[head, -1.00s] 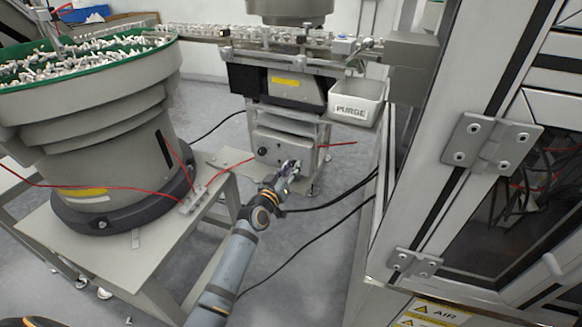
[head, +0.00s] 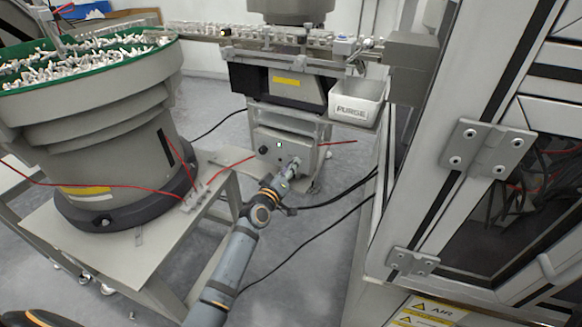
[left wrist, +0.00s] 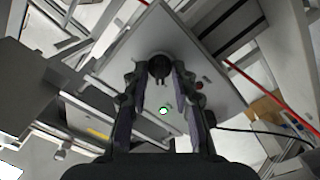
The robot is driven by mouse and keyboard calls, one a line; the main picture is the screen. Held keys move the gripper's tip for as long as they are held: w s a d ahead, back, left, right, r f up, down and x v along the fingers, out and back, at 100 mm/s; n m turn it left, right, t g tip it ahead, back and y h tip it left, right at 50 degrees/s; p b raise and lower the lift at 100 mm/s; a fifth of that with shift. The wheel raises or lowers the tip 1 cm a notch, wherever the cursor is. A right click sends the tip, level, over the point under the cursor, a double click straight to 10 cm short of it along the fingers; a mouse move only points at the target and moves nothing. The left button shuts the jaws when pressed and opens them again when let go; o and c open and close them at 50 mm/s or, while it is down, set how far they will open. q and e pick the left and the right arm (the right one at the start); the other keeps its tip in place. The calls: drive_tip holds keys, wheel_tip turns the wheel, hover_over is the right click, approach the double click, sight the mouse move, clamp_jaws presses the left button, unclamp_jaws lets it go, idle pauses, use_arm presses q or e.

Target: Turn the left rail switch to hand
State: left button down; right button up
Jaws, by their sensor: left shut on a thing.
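The grey control box (head: 262,138) stands low under the linear rail, and its front faces me. My left gripper (head: 292,166) reaches its lower right part in the head view. In the left wrist view, a round black switch knob (left wrist: 159,66) sits between the fingertips of my left gripper (left wrist: 158,78), which is shut on it. The knob is hidden behind the fingers in the head view. A green light (head: 279,145) glows on the box and also shows in the left wrist view (left wrist: 163,110). My right gripper is not in view.
A large bowl feeder (head: 95,130) full of white parts stands on a table (head: 130,250) at left. A framed cabinet (head: 440,190) closes off the right. Red and black cables run near my left arm.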

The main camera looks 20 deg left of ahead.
use_arm(q)
drive_tip(key=c, duration=1.1)
unclamp_jaws()
drive_tip(key=s+a, duration=0.1)
drive_tip(key=s, duration=1.1)
drive_tip(key=shift+a, duration=0.35)
